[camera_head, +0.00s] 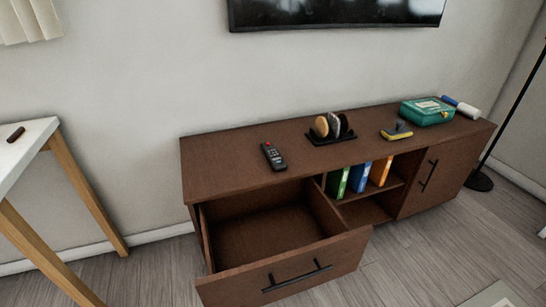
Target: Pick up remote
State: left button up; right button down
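A dark remote (273,156) with small coloured buttons lies on top of the brown wooden cabinet (225,165), toward its left part and near the front edge, above the pulled-out drawer. It lies flat, with nothing on it. Neither of my grippers shows in the head view, so I cannot see their state.
The cabinet's left drawer (283,281) stands open and looks empty. A black holder with round discs (330,127), a small yellow and grey item (397,131) and a green box (427,112) stand on top. A white table (28,148) is at left. A wall screen (335,12) hangs above.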

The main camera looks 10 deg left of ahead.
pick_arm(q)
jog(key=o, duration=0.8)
